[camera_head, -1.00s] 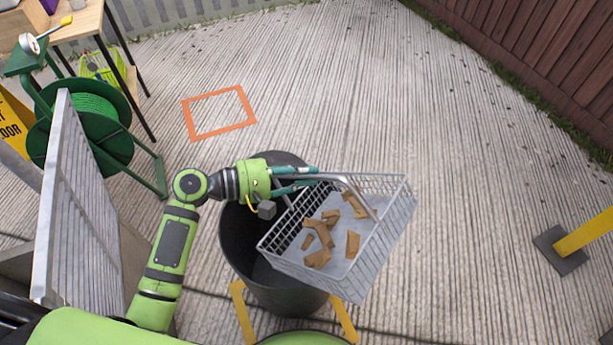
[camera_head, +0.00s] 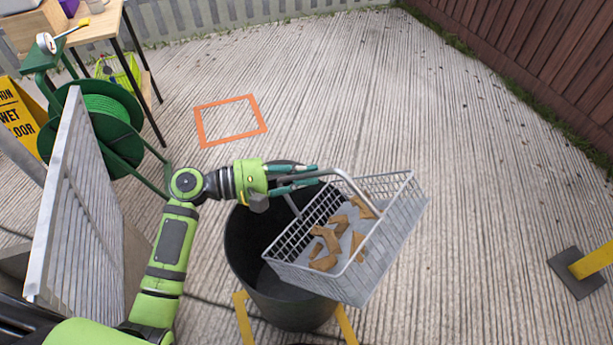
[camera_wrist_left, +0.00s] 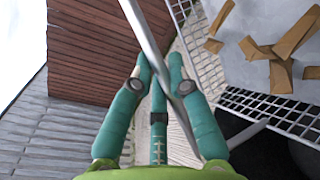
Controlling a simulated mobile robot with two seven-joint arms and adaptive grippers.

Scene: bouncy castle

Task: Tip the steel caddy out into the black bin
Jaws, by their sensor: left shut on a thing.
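The steel caddy (camera_head: 390,262) is a wire basket with a bent handle. It is tilted above the right part of the black bin (camera_head: 247,245), its lower left end over the bin's opening. Several brown wooden pieces (camera_head: 325,262) lie inside the caddy; they also show in the left wrist view (camera_wrist_left: 283,60). My left gripper (camera_head: 316,175) is shut on the caddy's handle, and in the left wrist view its teal fingers (camera_wrist_left: 165,85) close around the handle bar (camera_wrist_left: 145,35). My right gripper is not in view.
A grey slatted panel (camera_head: 75,200) stands close to my left arm. A green hose reel (camera_head: 100,125) and a table (camera_head: 95,30) are behind it. An orange square outline (camera_head: 230,120) marks open floor. A yellow post on a dark base (camera_head: 575,272) stands at right.

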